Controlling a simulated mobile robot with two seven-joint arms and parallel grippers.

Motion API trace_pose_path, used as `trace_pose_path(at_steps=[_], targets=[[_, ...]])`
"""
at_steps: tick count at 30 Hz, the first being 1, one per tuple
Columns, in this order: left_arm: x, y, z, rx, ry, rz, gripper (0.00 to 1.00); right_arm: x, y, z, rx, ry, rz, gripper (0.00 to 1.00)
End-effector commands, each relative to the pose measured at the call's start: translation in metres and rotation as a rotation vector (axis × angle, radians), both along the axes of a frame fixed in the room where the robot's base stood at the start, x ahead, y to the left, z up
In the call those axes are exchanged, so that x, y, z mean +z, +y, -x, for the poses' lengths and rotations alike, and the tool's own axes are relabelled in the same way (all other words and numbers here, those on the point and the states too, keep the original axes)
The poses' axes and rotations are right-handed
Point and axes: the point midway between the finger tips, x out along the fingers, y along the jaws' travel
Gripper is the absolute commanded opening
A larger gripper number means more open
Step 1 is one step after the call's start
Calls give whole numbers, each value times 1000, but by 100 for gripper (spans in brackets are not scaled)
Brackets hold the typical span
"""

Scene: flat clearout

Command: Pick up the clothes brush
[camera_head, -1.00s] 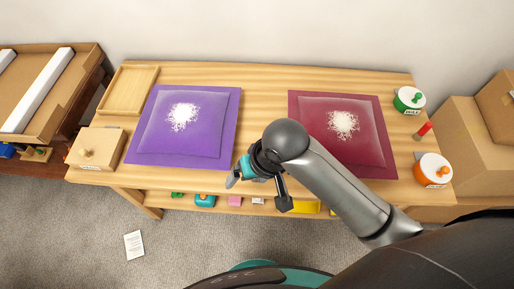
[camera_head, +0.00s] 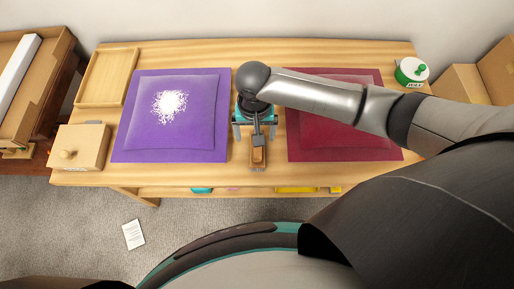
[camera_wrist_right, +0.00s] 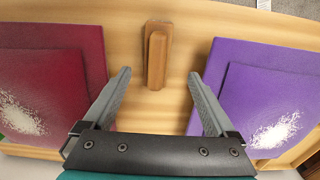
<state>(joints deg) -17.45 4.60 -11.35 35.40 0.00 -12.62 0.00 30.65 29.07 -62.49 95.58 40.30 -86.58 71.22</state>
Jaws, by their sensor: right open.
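The clothes brush (camera_head: 258,158) is a brown wooden block with a narrower grip on top. It lies near the table's front edge, between the purple and the dark red cushions. In the right wrist view the brush (camera_wrist_right: 157,58) lies just beyond the fingertips, roughly centred between them. My right gripper (camera_head: 257,138) is above the table beside the brush, with its fingers apart. The right wrist view also shows the right gripper (camera_wrist_right: 157,88) open and empty. My left gripper is not in view.
A wooden tray (camera_head: 88,101) and a knobbed box (camera_head: 88,140) stand at the left.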

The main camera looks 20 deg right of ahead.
Motion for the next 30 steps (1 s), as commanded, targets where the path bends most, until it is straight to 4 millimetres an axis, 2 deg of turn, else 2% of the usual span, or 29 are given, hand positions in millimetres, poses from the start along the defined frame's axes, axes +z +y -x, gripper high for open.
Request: trace_pose_path(at_steps=[1, 10, 18, 27, 30], targets=[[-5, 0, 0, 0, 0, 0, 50, -11, 0, 0, 0, 0, 1, 91], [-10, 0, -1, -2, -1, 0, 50, -33, -1, 0, 0, -1, -1, 91], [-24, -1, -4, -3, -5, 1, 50, -72, -6, 0, 2, 0, -1, 91], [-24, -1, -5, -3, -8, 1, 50, -77, -6, -1, 2, -2, -2, 91], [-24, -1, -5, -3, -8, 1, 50, -77, -6, -1, 2, -2, -2, 82]])
